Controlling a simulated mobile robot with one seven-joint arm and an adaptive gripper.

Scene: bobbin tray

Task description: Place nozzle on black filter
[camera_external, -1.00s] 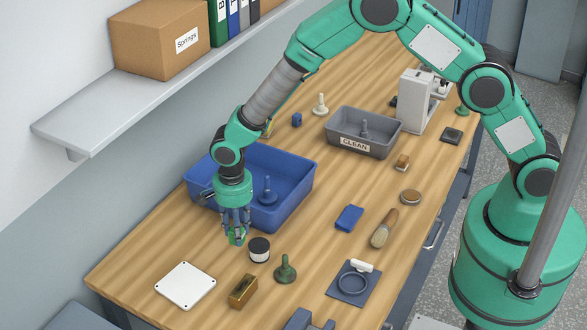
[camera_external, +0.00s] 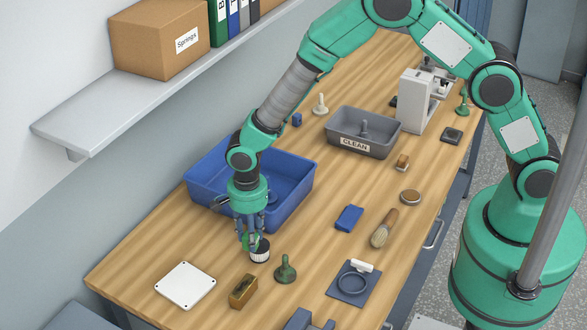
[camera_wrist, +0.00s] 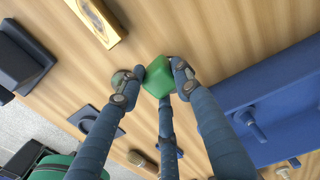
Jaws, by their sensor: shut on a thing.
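My gripper (camera_external: 251,240) is shut on a green piece, which shows between the fingertips in the wrist view (camera_wrist: 158,76) as a smooth, blocky shape. It may be the nozzle, but the fingers hide much of it. A short round black-topped part with a pale side (camera_external: 260,257), likely the black filter, stands on the bench. My gripper and the green piece are right at it and overlap its top in the external view. I cannot tell if they touch. I cannot make out the filter in the wrist view.
A dark green knobbed part (camera_external: 285,270) and a brass block (camera_external: 243,291) stand close by. The blue bin (camera_external: 298,190) is just behind my gripper. A white plate (camera_external: 186,285) lies at the front left. A dark pad with a ring (camera_external: 340,290) lies to the right.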

